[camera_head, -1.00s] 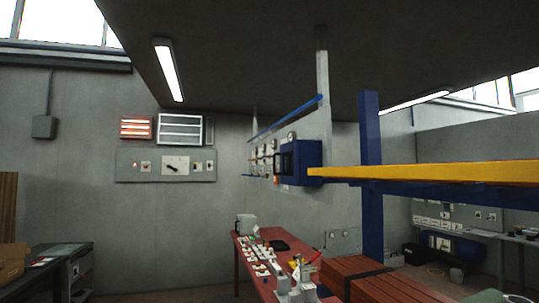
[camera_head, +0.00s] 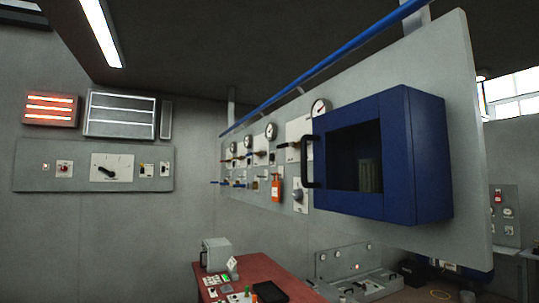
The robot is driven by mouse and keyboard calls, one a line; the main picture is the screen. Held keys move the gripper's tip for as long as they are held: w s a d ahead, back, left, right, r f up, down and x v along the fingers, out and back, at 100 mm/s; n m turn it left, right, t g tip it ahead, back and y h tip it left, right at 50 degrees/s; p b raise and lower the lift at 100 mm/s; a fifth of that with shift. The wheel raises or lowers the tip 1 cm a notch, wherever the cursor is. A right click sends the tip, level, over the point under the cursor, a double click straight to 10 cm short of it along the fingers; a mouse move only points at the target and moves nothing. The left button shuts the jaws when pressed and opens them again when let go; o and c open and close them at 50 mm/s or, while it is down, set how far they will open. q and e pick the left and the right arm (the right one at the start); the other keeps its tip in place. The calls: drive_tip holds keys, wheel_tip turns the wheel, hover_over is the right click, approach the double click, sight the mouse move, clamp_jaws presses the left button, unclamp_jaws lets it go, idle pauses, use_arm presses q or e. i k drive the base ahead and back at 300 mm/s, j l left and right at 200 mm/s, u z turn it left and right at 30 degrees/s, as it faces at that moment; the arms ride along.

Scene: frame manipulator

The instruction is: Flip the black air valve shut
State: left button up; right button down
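A grey wall panel (camera_head: 468,160) hangs at centre right and carries gauges and valves in rows. A dark lever (camera_head: 287,145) sticks out to the left from a white plate on this panel, just left of the blue box. Smaller levers show further left along the panel, too small to tell their colour surely. I cannot tell for sure which one is the black air valve. Neither of my grippers is in view.
A blue box (camera_head: 418,160) with a dark window and a black handle (camera_head: 307,160) juts from the panel. A blue pipe (camera_head: 330,62) runs above. A red table (camera_head: 262,270) with small items stands below. Another panel with a rotary switch (camera_head: 105,172) is at left.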

sight(291, 144)
drive_tip(key=i+j, duration=0.1)
drive_tip(key=i+j+z, duration=0.1)
drive_tip(key=z, duration=0.35)
drive_tip(key=i+j+z, duration=0.1)
drive_tip(key=z, duration=0.3)
drive_tip(key=j+z, duration=0.3)
drive_tip(key=z, duration=0.15)
drive_tip(key=i+j+z, duration=0.1)
drive_tip(key=j+z, duration=0.2)
drive_tip(key=j, duration=0.85)
drive_tip(key=j+z, duration=0.25)
drive_tip(key=j, duration=0.9)
